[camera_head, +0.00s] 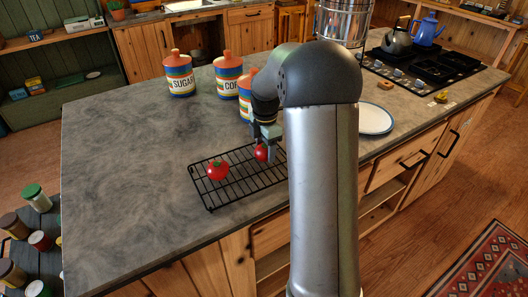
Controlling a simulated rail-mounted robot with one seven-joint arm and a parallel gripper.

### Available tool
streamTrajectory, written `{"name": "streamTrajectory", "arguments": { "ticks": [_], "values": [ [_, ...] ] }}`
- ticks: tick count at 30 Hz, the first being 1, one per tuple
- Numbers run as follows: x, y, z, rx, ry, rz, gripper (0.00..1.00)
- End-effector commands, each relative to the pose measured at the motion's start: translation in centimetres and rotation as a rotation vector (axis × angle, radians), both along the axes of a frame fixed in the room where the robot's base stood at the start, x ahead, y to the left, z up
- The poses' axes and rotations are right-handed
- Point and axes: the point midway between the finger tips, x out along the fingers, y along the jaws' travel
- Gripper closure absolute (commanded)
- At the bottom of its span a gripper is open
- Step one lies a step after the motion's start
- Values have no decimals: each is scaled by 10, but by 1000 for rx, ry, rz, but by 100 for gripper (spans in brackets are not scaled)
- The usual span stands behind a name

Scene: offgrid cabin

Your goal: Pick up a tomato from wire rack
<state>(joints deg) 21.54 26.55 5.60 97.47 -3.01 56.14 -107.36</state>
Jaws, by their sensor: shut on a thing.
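A black wire rack (226,193) lies on the grey counter near its front edge. One red tomato (218,170) rests on the left part of the rack. A second red tomato (260,153) is between the fingers of my gripper (262,150), which is shut on it at the rack's far right part. I cannot tell whether this tomato still touches the rack. My arm hides the right end of the rack and part of the gripper.
Striped canisters, marked SUGAR (179,75) and COFFEE (227,77), stand behind the rack, with a third (246,92) partly hidden by my arm. A white plate (375,119) lies right of my arm, near the stove (436,69). The counter's left side (115,170) is clear.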

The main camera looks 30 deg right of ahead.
Motion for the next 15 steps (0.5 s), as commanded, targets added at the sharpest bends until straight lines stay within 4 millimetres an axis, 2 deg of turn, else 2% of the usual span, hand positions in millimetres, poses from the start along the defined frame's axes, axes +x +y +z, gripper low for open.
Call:
{"name": "streamTrajectory", "arguments": {
  "ticks": [15],
  "values": [
    [0,0,12,-1,-1,0,54]
  ]
}}
